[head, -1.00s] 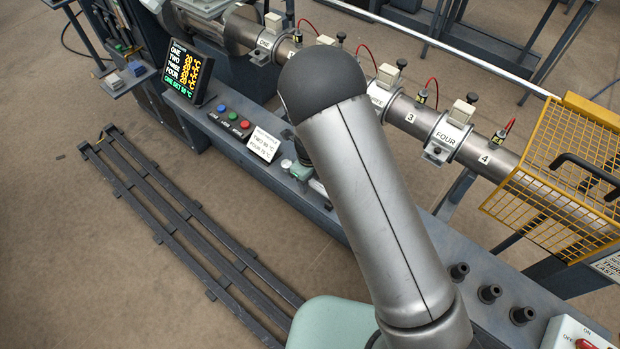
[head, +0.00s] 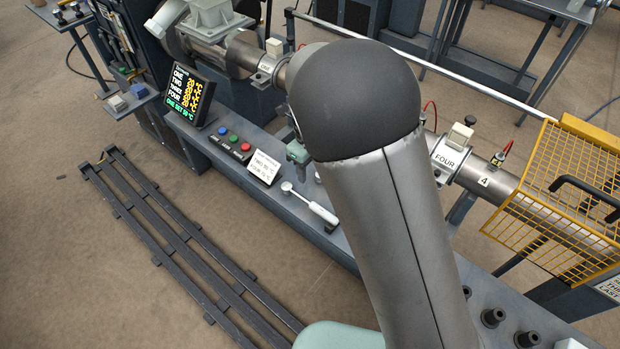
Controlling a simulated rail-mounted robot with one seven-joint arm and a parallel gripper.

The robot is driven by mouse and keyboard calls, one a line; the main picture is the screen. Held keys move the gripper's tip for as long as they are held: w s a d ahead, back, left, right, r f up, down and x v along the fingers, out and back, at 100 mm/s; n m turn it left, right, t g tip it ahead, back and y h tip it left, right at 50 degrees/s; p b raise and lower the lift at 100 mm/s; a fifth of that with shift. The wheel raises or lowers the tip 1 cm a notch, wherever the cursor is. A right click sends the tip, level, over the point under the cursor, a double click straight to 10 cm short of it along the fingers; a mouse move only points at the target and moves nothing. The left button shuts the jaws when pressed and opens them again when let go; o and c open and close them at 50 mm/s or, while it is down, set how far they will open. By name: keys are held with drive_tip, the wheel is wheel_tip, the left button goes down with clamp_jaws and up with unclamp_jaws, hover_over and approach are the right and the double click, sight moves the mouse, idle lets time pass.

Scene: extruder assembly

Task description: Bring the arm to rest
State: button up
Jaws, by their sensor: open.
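My arm rises through the middle of the head view, a thick silver link with a dark rounded joint at its top. It stands in front of the extruder barrel (head: 470,172) and hides part of it. A tool with a white handle and a round metal end (head: 310,204) lies on the grey bench ledge, just left of my arm.
A display screen (head: 190,96), colored buttons (head: 233,139) and a white card (head: 263,167) stand along the ledge. A yellow mesh guard (head: 565,185) is at the right. Dark floor rails (head: 185,245) run at lower left.

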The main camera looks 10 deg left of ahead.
drive_tip(key=s+d+r+n, duration=0.2)
drive_tip(key=d+r+n, duration=0.35)
drive_tip(key=d, duration=0.35)
drive_tip(key=s+d+r+n, duration=0.2)
drive_tip(key=s+d+n, duration=0.7)
drive_tip(key=s+d+r+n, duration=0.3)
drive_tip(key=s+d+n, duration=0.5)
drive_tip(key=s+d, duration=0.1)
drive_tip(key=shift+s+r+n, duration=0.15)
drive_tip(key=shift+r+n, duration=0.2)
drive_tip(key=shift+d, duration=0.1)
